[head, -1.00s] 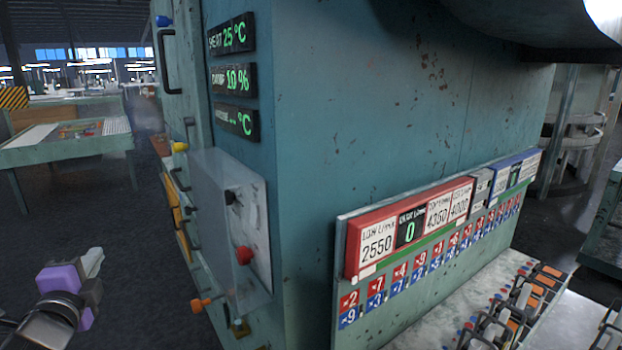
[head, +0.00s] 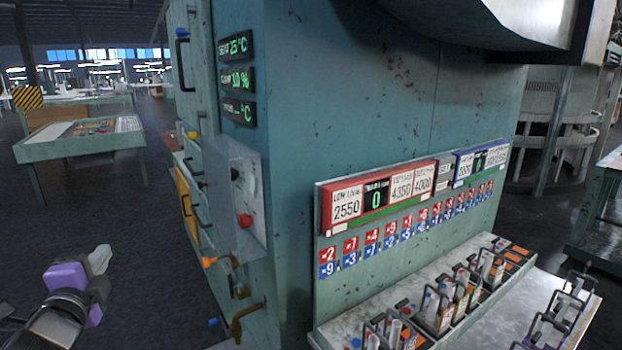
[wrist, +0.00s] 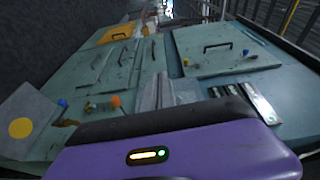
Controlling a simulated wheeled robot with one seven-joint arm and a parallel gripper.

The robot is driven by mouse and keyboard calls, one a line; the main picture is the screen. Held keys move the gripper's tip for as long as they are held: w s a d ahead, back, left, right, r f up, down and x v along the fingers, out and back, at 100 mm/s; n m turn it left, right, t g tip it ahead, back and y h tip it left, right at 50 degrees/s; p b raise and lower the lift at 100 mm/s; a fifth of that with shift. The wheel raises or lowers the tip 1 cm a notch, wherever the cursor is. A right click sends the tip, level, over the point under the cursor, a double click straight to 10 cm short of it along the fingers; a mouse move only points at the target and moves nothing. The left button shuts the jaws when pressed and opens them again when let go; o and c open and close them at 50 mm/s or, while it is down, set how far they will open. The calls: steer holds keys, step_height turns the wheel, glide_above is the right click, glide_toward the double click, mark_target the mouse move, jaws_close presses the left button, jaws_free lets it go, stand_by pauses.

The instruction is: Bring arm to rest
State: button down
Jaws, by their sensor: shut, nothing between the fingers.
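My gripper (head: 100,261) shows at the lower left of the head view, a purple and dark grey body with light grey fingers. It is shut and holds nothing. It is in free air over the dark floor, left of the teal machine (head: 370,80) and apart from it. In the wrist view the purple gripper body fills the bottom, and its grey fingers (wrist: 166,92) are together in front of the machine's panels and handles.
The machine's side has a clear cover (head: 232,190) over a red knob, and an orange knob (head: 209,262). A shelf (head: 335,332) at the lower right carries racks with tubes. A teal table (head: 80,145) stands far left. The floor around my gripper is clear.

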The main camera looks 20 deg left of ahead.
steer(key=w+d+n+t+h, duration=0.1)
steer(key=w+d+t+h, duration=0.1)
steer(key=w+d, duration=0.45)
steer(key=w+d+r+n+t+h, duration=0.1)
steer(key=w+d+t, duration=0.15)
steer(key=d, duration=0.75)
steer(key=w+d+t+h, duration=0.1)
steer(key=w+d+h, duration=0.1)
steer(key=w+d, duration=0.45)
steer(key=s+d+n+t, duration=0.25)
steer(key=d+n, duration=0.55)
steer(key=d, duration=1.9)
steer(key=s+d+f+n+g+y, duration=0.1)
steer(key=s+d+f+n, duration=0.35)
steer(key=s+d, duration=0.4)
steer(key=s+d+f+n+g+y, duration=0.1)
steer(key=s+d+f+n+y, duration=0.15)
steer(key=s+d+f, duration=0.55)
steer(key=s+d+f+m+g+h, duration=0.2)
steer(key=s, duration=0.7)
steer(key=s+d+f+m+g+h, duration=0.2)
steer(key=s+h, duration=0.1)
steer(key=s, duration=0.7)
steer(key=s+d+f+m+g+h, duration=0.1)
steer(key=s+d+f+m+h, duration=0.1)
steer(key=s, duration=0.8)
steer(key=shift+s+d+f+g+h, duration=0.15)
steer(key=shift+d+f+g+h, duration=0.3)
steer(key=shift+h, duration=0.2)
